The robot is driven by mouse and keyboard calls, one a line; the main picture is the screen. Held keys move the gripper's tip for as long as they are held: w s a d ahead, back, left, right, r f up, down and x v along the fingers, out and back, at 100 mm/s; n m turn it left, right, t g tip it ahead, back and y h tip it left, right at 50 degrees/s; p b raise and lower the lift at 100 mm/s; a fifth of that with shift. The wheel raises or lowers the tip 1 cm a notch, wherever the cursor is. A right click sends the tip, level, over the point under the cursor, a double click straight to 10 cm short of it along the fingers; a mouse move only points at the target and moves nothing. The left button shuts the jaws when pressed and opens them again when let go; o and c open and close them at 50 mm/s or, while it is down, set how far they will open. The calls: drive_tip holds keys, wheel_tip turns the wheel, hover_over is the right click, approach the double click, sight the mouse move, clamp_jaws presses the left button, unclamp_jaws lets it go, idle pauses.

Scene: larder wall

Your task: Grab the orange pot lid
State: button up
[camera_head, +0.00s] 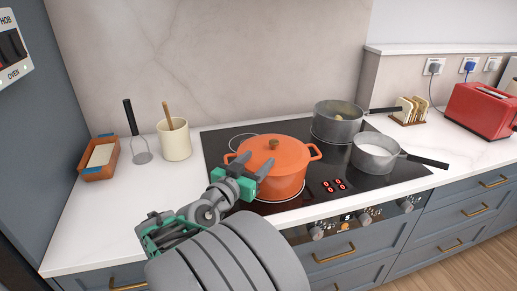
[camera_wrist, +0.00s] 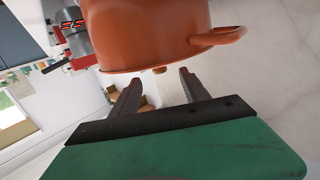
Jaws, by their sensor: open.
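The orange pot lid (camera_head: 290,151) sits on the orange pot (camera_head: 287,182) on the black hob, with a brown knob (camera_head: 273,143) on top. In the tilted, roughly upside-down wrist view the pot (camera_wrist: 150,30) fills the top and the lid is seen almost edge-on. The knob (camera_wrist: 160,71) shows between and beyond the two fingertips. My gripper (camera_head: 255,163) is open and empty, in front of the pot's left side in the head view, hiding part of it. It also shows in the wrist view (camera_wrist: 160,82). No contact with the knob is visible.
A grey pot (camera_head: 338,128) and a grey saucepan (camera_head: 374,163) with a dark handle share the hob (camera_head: 225,150). A cream utensil jar (camera_head: 173,142) and a brown tray (camera_head: 96,172) stand left. A toast rack (camera_head: 408,114) and red toaster (camera_head: 480,110) are right. The front left counter is clear.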

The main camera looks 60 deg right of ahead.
sight(272, 146)
drive_tip(key=d+p, duration=0.2)
drive_tip(key=d, duration=0.5)
drive_tip(key=shift+s+d, duration=0.15)
drive_tip(key=shift+d, duration=0.2)
clamp_jaws()
idle(0.9)
drive_tip(key=shift+r, duration=0.15)
